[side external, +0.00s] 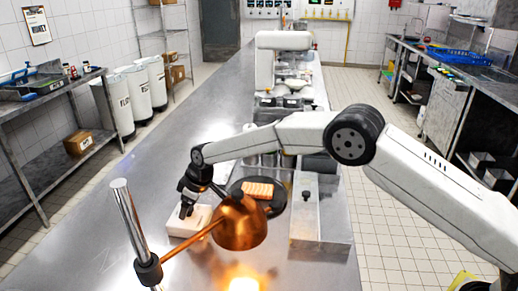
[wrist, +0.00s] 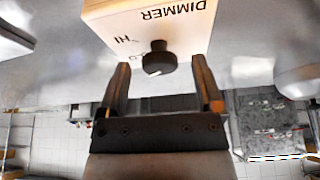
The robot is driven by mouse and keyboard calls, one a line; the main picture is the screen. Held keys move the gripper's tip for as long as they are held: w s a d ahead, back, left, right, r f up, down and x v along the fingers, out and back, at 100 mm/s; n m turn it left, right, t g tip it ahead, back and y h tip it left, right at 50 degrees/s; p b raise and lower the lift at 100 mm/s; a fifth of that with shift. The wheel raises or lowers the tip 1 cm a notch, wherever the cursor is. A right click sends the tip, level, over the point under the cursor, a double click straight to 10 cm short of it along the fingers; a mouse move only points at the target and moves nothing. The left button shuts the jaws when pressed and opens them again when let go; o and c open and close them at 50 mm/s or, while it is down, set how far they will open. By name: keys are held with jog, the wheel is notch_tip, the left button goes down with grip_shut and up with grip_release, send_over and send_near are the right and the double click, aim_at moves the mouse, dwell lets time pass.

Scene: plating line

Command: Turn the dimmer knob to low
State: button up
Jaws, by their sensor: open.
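The dimmer box (wrist: 185,30) is white with dark "DIMMER" and "HI" lettering, and a black knob (wrist: 157,58) with a pale pointer mark sits on its face. In the wrist view the fingers of my gripper (wrist: 160,80) are spread apart, one on each side of the knob's line, with the knob just beyond or between the tips; I cannot tell if they touch it. In the side view the white box (side external: 189,222) is on the steel counter, and my gripper (side external: 184,212) is just above it, hiding the knob. Some lettering is hidden by the fingers.
A copper heat lamp (side external: 240,224) on a chrome post (side external: 128,215) stands close in front of the box. A dark round plate (side external: 272,205) with an orange-pink slab is to its right, beside a steel container (side external: 320,215). The counter (side external: 90,250) left of the box is clear.

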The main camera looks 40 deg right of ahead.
jog(key=shift+n, duration=0.4)
jog(key=shift+w+d+n+g+y, duration=0.1)
jog(key=shift+n+g+y, duration=0.45)
jog(key=shift+n, duration=0.85)
jog(key=v, duration=0.8)
jog(key=s+d+r+m+h, duration=0.1)
jog(key=s+d+r+m, duration=0.2)
jog(key=s+d, duration=0.5)
jog(key=s+d+r+m+h, duration=0.1)
jog(key=s+d+r+m, duration=0.2)
jog(key=s+d+r, duration=0.2)
jog(key=shift+s+d+r+m, duration=0.2)
jog(key=shift+s+d+m, duration=0.2)
jog(key=shift+s+d, duration=1.2)
jog(key=shift+s+a+h, duration=0.1)
jog(key=shift+a+h, duration=0.05)
jog(key=shift+h, duration=0.1)
